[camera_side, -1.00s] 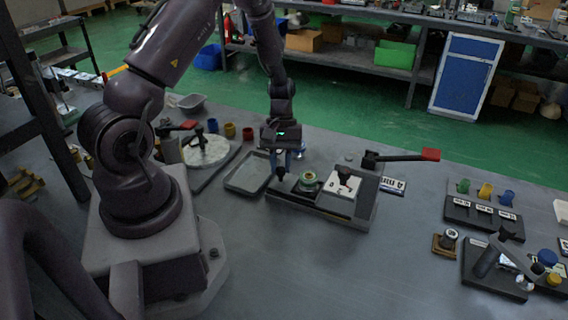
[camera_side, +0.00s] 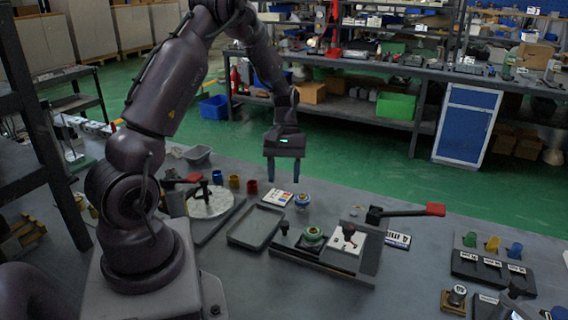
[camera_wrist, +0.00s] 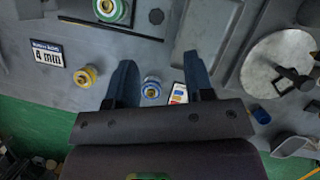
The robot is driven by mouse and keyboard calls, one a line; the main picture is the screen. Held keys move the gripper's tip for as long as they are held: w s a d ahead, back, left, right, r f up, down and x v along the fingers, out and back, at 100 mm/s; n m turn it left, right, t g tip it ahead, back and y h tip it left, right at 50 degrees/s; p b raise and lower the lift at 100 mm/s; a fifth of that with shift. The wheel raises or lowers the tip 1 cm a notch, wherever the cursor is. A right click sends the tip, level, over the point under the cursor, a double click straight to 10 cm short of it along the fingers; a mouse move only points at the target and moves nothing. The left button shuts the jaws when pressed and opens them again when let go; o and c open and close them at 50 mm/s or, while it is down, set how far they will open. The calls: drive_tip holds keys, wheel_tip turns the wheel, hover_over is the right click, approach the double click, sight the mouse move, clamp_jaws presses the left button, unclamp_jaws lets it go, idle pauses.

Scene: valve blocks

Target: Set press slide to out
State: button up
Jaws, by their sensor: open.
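The press fixture is a dark grey base (camera_side: 325,262) at the middle of the table in the side view. My gripper (camera_side: 284,181) is open and empty, pointing down above and behind the fixture, touching nothing.
A grey tray (camera_side: 255,228) is to the left. A blue-topped round part (camera_side: 302,200) and a card (camera_side: 277,197) lie behind. Valve blocks (camera_side: 493,262) stand right.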

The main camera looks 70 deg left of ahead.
drive_tip(key=v, duration=0.2)
drive_tip(key=shift+a+r, duration=0.15)
drive_tip(key=shift+r, duration=0.15)
drive_tip(key=s+d+r+m+t+y, duration=0.1)
drive_tip(key=s+d+r+m+t, duration=0.1)
drive_tip(key=d+r, duration=0.4)
drive_tip(key=s+d+r+m+t+y, duration=0.1)
drive_tip(key=s+d+r+m+t, duration=0.2)
drive_tip(key=s+d+r+m, duration=0.2)
drive_tip(key=s+d+r+m+t+y, duration=0.2)
drive_tip(key=d+r+m, duration=0.4)
drive_tip(key=d, duration=0.3)
drive_tip(key=shift+s+r, duration=0.4)
drive_tip(key=shift+s, duration=0.45)
drive_tip(key=shift+d, duration=0.15)
idle(0.3)
